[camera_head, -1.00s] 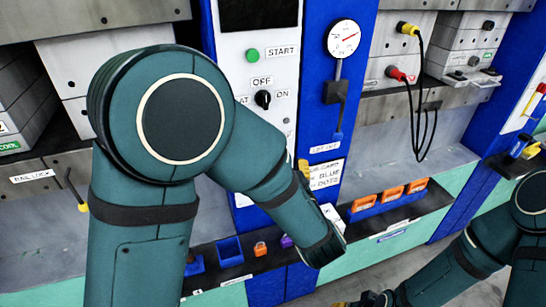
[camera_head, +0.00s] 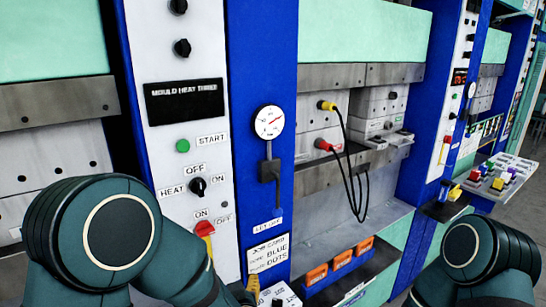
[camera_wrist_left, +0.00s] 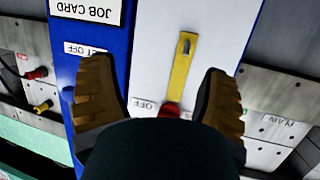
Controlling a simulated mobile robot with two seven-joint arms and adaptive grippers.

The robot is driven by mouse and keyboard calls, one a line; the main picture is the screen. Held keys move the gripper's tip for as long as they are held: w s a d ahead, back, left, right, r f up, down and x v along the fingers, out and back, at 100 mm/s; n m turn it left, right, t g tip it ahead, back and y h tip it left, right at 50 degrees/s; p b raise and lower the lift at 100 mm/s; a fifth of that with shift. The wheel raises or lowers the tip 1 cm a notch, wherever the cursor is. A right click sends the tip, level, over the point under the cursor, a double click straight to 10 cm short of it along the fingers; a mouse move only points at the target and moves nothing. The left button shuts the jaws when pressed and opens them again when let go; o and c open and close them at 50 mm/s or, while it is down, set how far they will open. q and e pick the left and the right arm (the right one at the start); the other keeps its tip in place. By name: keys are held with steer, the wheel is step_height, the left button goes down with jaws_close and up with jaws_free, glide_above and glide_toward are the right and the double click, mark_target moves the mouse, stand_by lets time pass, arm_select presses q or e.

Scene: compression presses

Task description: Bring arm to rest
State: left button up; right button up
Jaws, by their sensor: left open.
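My left arm (camera_head: 105,235) comes in from the lower left in the head view, in front of the press control panel. Its gripper is mostly out of sight there; only a brownish finger (camera_head: 252,287) shows at the bottom edge. In the left wrist view the left gripper (camera_wrist_left: 156,75) is open and faces the panel. The yellow handle (camera_wrist_left: 181,75) of the red rotary switch (camera_wrist_left: 171,110) appears between the spread fingers, with visible gaps to both. In the head view the red switch (camera_head: 204,228) has its handle pointing down. My right arm (camera_head: 475,255) is at the lower right, its gripper out of frame.
The panel carries a green START button (camera_head: 183,146), a black HEAT knob (camera_head: 198,187) and a gauge (camera_head: 269,122). Black cables (camera_head: 356,175) hang from yellow and red plugs at the press. Orange bins (camera_head: 341,259) sit low, and a job card (camera_head: 268,253) is near my left gripper.

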arm_select(q)
steer(key=s+f+m+g+h, duration=0.1)
steer(key=s+f+g+h, duration=0.2)
steer(key=f, duration=0.6)
steer(key=s+f+m+g+h, duration=0.1)
steer(key=s+f+g+h, duration=0.2)
steer(key=f, duration=0.6)
steer(key=s+f+g+h+b, duration=0.1)
steer(key=s+f+g+h, duration=0.2)
steer(key=s, duration=0.7)
step_height(320, 180, down, 4)
steer(key=g, duration=0.2)
steer(key=shift+s+m+g, duration=0.25)
steer(key=shift+m+g, duration=0.05)
steer(key=shift+g, duration=0.1)
